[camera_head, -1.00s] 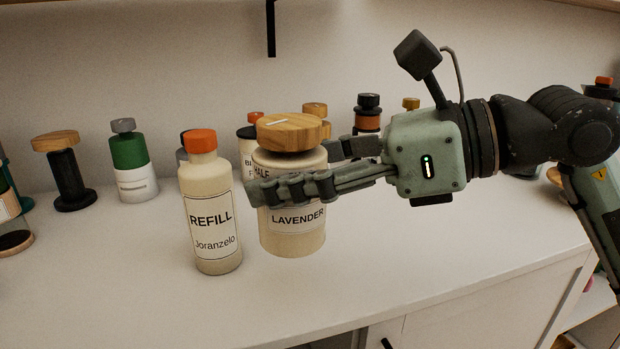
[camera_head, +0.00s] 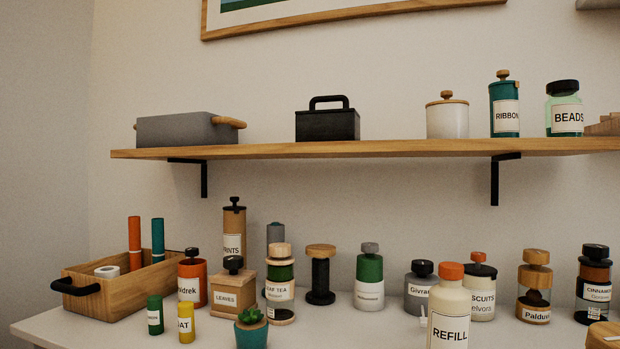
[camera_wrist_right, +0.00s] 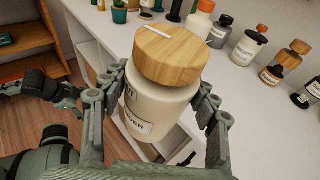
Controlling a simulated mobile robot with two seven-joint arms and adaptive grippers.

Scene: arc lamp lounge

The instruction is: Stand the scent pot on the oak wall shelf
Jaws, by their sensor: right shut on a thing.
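The scent pot is a cream jar with a label ending in "...ER" and a round wooden lid (camera_wrist_right: 168,55). My right gripper (camera_wrist_right: 162,100) is shut around its body, one finger on each side, holding it upright or nearly so in the right wrist view. In the head view only the wooden lid (camera_head: 602,336) shows at the bottom right corner; the right gripper is out of that view. The oak wall shelf (camera_head: 365,149) spans the upper part of the head view. My left gripper (camera_wrist_right: 62,95) shows at the left of the wrist view, its jaws unclear.
The shelf holds a grey bin (camera_head: 180,130), black box (camera_head: 328,124), white canister (camera_head: 447,120), ribbon jar (camera_head: 504,108) and beads jar (camera_head: 564,112). Bare shelf lies between bin and black box, and between black box and canister. Several jars and the refill bottle (camera_head: 449,310) stand below.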

